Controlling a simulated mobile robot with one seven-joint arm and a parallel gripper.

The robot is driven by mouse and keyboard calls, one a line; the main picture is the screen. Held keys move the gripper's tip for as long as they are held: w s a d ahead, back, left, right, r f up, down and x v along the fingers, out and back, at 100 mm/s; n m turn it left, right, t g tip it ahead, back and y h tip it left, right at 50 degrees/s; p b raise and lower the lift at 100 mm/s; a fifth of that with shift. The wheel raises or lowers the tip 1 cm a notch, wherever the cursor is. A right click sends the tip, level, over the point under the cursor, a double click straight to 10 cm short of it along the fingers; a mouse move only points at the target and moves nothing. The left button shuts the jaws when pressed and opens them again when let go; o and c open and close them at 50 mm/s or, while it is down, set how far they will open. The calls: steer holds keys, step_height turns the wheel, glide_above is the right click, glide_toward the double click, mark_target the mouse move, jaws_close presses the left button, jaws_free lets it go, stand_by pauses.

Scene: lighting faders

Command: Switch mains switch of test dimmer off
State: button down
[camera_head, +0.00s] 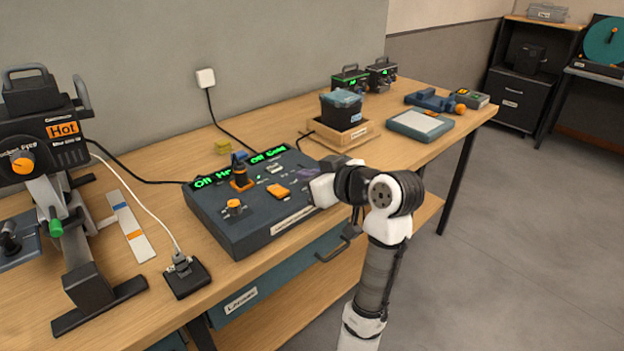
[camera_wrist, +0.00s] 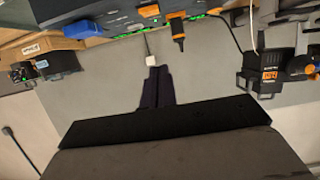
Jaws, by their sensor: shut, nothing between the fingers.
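The blue-grey console (camera_head: 240,222) lies on the bench with green lettering along its back edge, an orange-based black lever (camera_head: 240,172) and orange knobs on top. The console also shows at the top of the wrist view (camera_wrist: 105,22). I cannot tell which part is the test dimmer's mains switch or its position. My gripper (camera_wrist: 158,72) is shut and empty. In the head view it is over the console's right part, largely hidden by my wrist.
A large black lamp labelled Hot (camera_head: 35,150) stands at left. A small black box (camera_head: 187,276) with a white cable lies beside the console. A black bin on a wooden stand (camera_head: 340,135) and two dark units with green displays (camera_head: 349,80) stand behind right. A drawer handle juts from the bench front.

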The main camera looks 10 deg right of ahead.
steer(key=shift+s+d+f, duration=0.1)
steer(key=shift+s+d, duration=0.05)
steer(key=shift+d, duration=0.25)
steer(key=p, duration=0.3)
glide_above(287, 199)
steer(key=f, duration=0.3)
steer(key=shift+a+f, duration=0.2)
steer(key=f, duration=0.3)
steer(key=shift+d+f+p, duration=0.1)
steer(key=shift+d+p, duration=0.1)
steer(key=shift+p, duration=0.1)
steer(key=shift+f, duration=0.45)
